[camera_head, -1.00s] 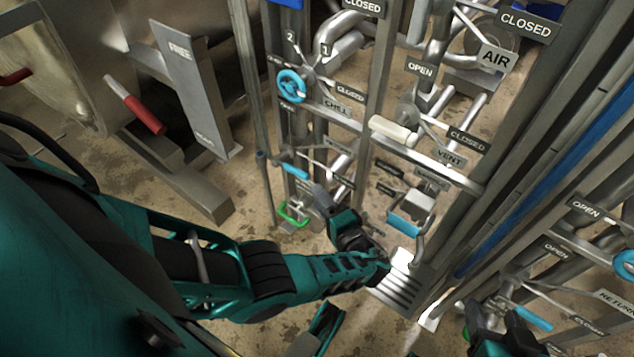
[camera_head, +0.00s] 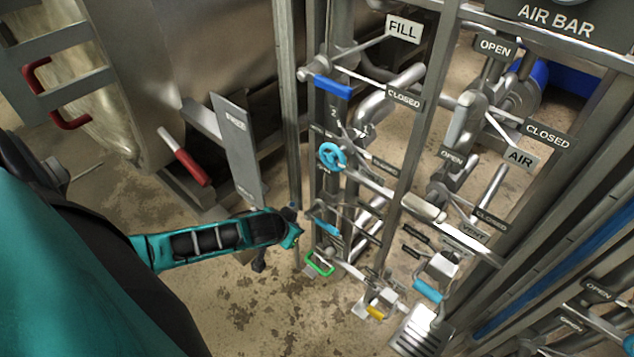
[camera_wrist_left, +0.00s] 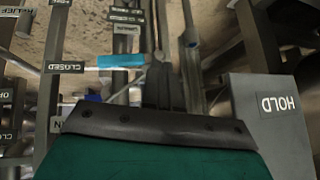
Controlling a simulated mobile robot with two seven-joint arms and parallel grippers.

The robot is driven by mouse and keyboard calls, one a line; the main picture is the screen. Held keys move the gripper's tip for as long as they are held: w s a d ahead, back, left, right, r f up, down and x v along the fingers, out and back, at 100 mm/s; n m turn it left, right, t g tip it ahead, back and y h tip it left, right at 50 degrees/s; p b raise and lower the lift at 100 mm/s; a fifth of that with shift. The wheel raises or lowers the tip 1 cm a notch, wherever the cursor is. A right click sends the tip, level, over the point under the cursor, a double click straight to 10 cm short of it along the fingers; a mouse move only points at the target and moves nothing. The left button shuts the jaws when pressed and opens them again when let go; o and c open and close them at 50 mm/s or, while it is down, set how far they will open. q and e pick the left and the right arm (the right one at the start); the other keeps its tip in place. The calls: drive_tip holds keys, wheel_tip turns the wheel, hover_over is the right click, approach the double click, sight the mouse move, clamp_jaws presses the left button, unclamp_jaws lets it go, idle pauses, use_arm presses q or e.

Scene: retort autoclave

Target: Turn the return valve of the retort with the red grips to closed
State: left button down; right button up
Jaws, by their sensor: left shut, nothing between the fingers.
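The retort with the red grips stands at the upper left; one red grip (camera_head: 190,166) and a red bracket handle (camera_head: 40,95) show. On the pipe frame beside it, low down, is a valve with a light-blue lever grip (camera_head: 325,225). A light-blue lever grip also shows in the left wrist view (camera_wrist_left: 120,61), with a CLOSED plate (camera_wrist_left: 72,67) to its left. I cannot read a RETURN plate or tell the lever's setting for sure. My left gripper (camera_head: 296,230) is just left of the frame, apart from the lever; its fingers (camera_wrist_left: 165,88) are shut and empty.
A green grip (camera_head: 319,265) and a yellow grip (camera_head: 375,312) sit lower on the frame. A blue handwheel (camera_head: 331,156) is above. A grey FREE plate (camera_head: 236,150) stands left of the posts. A HOLD plate (camera_wrist_left: 275,105) is close on the right in the wrist view.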

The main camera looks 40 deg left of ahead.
use_arm(q)
wheel_tip(320, 180, up, 8)
drive_tip(key=d+t+h+p, duration=0.1)
drive_tip(key=d+h, duration=0.2)
drive_tip(key=h, duration=0.1)
drive_tip(key=b, duration=0.5)
hover_over(331, 225)
drive_tip(key=s+a, duration=0.1)
drive_tip(key=s, duration=0.2)
wheel_tip(331, 225, down, 6)
drive_tip(key=f, duration=0.1)
wheel_tip(331, 225, down, 2)
drive_tip(key=shift+w+d+f+b, duration=0.1)
drive_tip(key=shift+w+b, duration=0.05)
drive_tip(key=shift+b, duration=0.35)
drive_tip(key=shift+f, duration=0.55)
drive_tip(key=shift+d+f, duration=0.1)
